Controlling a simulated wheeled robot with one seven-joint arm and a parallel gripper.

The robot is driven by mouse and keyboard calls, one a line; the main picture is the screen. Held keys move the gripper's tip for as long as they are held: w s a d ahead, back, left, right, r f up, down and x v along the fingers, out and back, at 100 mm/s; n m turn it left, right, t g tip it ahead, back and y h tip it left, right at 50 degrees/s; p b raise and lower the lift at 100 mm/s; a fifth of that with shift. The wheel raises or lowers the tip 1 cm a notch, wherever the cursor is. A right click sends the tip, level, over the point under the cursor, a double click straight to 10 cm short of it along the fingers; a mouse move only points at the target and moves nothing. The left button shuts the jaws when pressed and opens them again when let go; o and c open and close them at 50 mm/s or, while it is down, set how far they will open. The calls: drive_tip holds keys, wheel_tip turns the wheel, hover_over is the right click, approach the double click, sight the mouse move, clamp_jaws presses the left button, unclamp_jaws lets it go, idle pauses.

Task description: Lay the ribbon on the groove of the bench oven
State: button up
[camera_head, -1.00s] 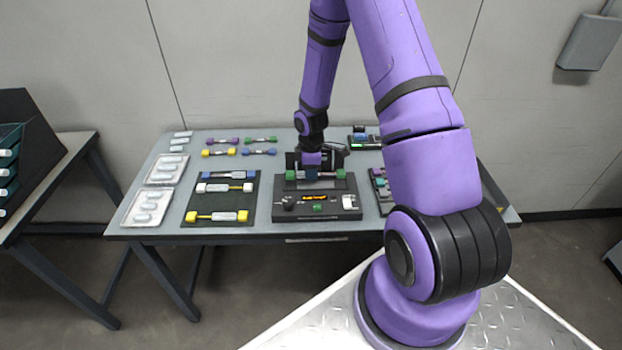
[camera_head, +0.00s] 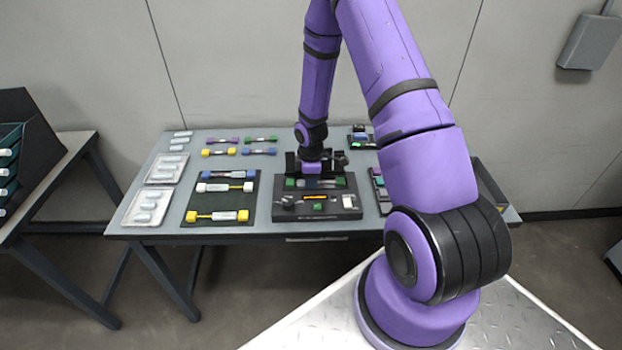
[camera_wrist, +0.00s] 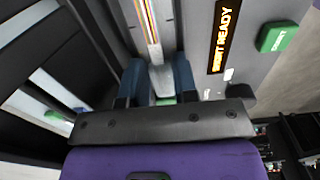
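The bench oven (camera_head: 284,212) is a dark box with a lit display (camera_head: 321,197) and a green button in front. The ribbon, with a green end block (camera_head: 290,183) at the left and another (camera_head: 340,181) at the right, lies lengthwise at the oven's top, behind the display. My gripper (camera_wrist: 157,75) points down over its middle. Its blue fingers stand close on both sides of a pale grey piece of the ribbon (camera_wrist: 162,84). A bright orange and white strip (camera_wrist: 148,22) runs in line beyond them. The ribbon's underside is hidden, so contact with the groove cannot be told.
A dark mat (camera_head: 230,204) with yellow and blue dumbbell-shaped pieces lies left of the oven. Smaller coloured pieces (camera_head: 222,140) lie behind it. Pale trays (camera_head: 136,220) are at the table's left edge. Dark devices (camera_head: 362,138) stand at the right. The oven's dark upright part is behind my gripper.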

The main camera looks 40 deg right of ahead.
drive_tip(key=shift+o, duration=0.4)
wheel_tip(320, 180, up, 13)
drive_tip(key=s+a+r+m+t+h, duration=0.1)
drive_tip(key=s+a+r+m, duration=0.25)
drive_tip(key=r, duration=0.75)
drive_tip(key=s+a+r+m+t+h, duration=0.1)
drive_tip(key=s+a+r+m, duration=0.2)
drive_tip(key=r, duration=0.9)
drive_tip(key=s+a+r+m+t+y, duration=0.1)
drive_tip(key=s+r, duration=0.4)
drive_tip(key=s, duration=0.5)
drive_tip(key=s+a+r+m+t+y, duration=0.1)
drive_tip(key=s+a+r, duration=0.4)
drive_tip(key=s, duration=0.5)
drive_tip(key=r+m+t, duration=0.1)
drive_tip(key=m, duration=0.1)
drive_tip(key=shift+a+r+m, duration=0.25)
drive_tip(key=shift+a+m, duration=0.05)
drive_tip(key=shift+m, duration=0.05)
